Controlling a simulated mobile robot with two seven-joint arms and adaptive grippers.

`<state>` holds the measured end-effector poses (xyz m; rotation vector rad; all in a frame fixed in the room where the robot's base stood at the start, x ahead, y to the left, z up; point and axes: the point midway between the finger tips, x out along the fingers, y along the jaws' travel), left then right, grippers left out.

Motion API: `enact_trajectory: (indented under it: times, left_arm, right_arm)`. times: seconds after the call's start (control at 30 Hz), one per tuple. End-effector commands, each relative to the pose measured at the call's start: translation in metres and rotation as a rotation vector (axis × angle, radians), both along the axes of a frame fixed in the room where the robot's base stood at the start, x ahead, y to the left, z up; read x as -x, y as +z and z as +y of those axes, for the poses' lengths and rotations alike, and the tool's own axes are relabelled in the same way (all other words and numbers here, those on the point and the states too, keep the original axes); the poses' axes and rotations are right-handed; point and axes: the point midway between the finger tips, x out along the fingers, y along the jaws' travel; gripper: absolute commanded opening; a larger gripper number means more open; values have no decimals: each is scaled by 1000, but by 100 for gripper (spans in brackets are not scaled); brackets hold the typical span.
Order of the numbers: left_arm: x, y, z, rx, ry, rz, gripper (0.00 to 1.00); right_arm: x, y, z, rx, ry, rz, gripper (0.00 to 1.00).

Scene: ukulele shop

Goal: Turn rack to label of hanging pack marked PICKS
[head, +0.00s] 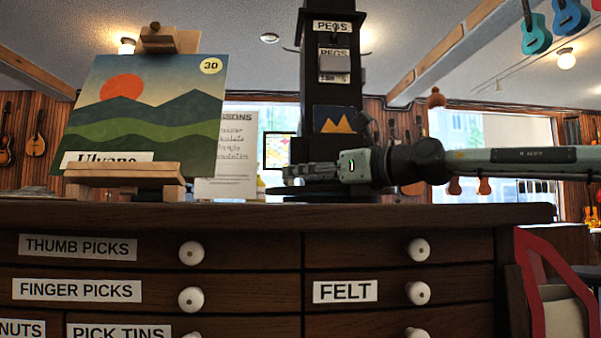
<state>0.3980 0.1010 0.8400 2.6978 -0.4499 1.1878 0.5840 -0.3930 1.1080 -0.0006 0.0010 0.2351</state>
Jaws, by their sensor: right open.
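The rack (318,110) is a dark upright post on the counter top, with a PEGS sign (333,26) near its top. A small hanging pack (335,62) below the sign also reads PEGS. Lower on this face is a dark panel with an orange mountain shape (338,122). No PICKS pack label shows on the visible side. My right gripper (292,173) comes in from the right, level, and is open. It crosses in front of the rack's lower part, just above the counter, and hides it. I cannot tell whether it touches the rack. My left gripper is not in view.
A wooden easel (125,172) with a mountain picture (145,110) stands left of the rack. A paper notice (226,160) is behind. The drawer cabinet (250,217) has white knobs and labels. A red frame (530,280) stands at right. Small ukuleles (536,35) hang at upper right.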

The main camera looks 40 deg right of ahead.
Motion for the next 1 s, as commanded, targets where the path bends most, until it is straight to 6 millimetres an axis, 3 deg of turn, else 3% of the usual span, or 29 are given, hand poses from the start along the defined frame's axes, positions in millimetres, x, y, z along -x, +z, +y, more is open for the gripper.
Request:
enact_trajectory:
  times: [0.43, 0.77, 1.0]
  left_arm:
    - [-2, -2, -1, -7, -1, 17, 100]
    - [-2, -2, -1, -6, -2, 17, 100]
    - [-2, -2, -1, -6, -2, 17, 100]
  right_arm:
    - [-11, 0, 3, -1, 0, -2, 42]
    - [-11, 0, 3, -1, 0, -1, 2]
    - [-11, 0, 3, 0, 0, -1, 0]
